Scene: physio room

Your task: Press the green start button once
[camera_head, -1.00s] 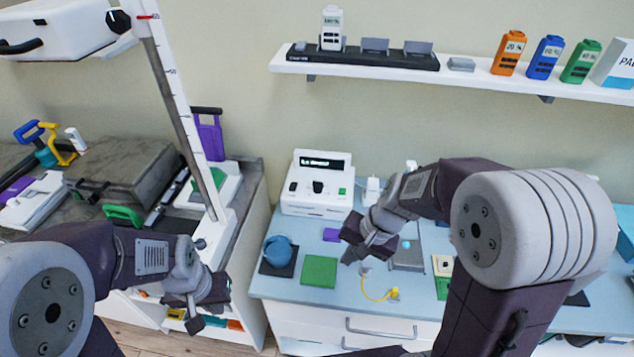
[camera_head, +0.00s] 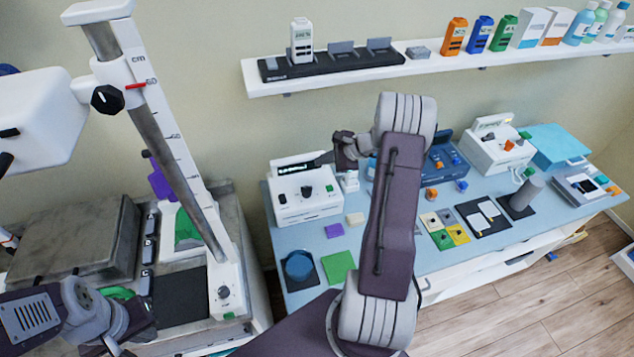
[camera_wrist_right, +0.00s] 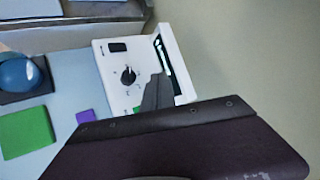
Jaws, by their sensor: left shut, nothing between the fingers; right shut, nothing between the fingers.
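A white device (camera_head: 303,195) with a dark display and black knobs stands at the back left of the blue table. It also shows in the right wrist view (camera_wrist_right: 113,75). A small green button (camera_head: 329,188) is on its front panel at the right; in the wrist view its green (camera_wrist_right: 137,109) shows partly beside my fingers. My right gripper (camera_head: 320,159) is shut and empty, its fingers at the device's upper right, over the display's end; contact cannot be told. In the wrist view the fingers (camera_wrist_right: 154,90) cover part of the panel. My left gripper (camera_head: 112,346) is shut, low at the left.
A blue ball-like object (camera_head: 299,265), a green pad (camera_head: 338,267) and a purple block (camera_head: 334,230) lie in front of the device. A small white item (camera_head: 349,181) stands just right of it. A shelf (camera_head: 330,80) runs above. A tall scale column (camera_head: 180,150) stands left.

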